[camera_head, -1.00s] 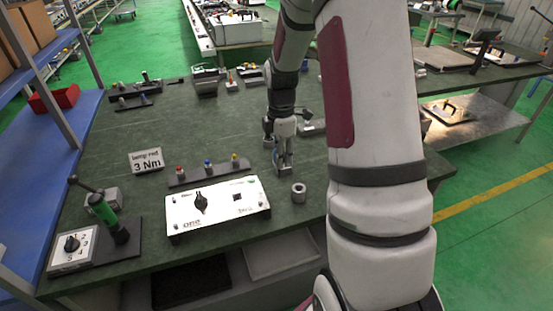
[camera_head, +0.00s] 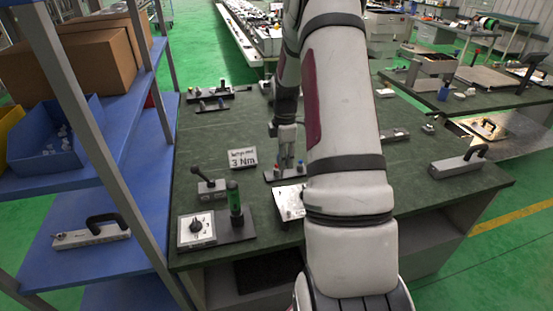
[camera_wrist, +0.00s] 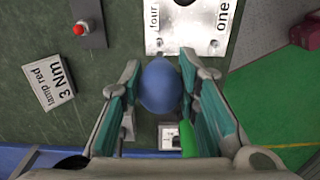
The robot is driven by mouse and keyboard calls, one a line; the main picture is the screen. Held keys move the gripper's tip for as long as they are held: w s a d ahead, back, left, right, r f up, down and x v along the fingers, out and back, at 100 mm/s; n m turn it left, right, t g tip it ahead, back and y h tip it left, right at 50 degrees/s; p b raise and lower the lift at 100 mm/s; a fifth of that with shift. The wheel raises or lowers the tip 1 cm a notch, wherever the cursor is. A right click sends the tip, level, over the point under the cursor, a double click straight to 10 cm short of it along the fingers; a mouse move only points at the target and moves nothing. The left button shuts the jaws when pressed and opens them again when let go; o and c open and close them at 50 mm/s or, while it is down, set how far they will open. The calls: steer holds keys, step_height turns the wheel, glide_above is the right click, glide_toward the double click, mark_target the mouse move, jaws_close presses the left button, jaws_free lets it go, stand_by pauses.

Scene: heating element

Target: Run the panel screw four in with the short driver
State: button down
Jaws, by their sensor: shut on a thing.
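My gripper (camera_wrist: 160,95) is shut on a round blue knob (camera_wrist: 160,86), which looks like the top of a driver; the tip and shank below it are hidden. The white panel (camera_wrist: 187,30) lies just past the knob in the wrist view, with "four" and "one" printed on it. The knob overlaps the panel's near edge, and I cannot tell whether the driver touches it.
A red-topped driver (camera_wrist: 79,29) stands in the rack. A "lamp red 3 Nm" card (camera_head: 242,157) lies on the green bench. A dial box (camera_head: 196,228) and green-handled driver (camera_head: 234,197) stand at its front left. A blue shelf (camera_head: 95,255) is at the left.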

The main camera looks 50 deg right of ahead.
steer(key=shift+w+a, duration=0.2)
steer(key=shift+w, duration=0.05)
stand_by(0.4)
steer(key=shift+f, duration=2.6)
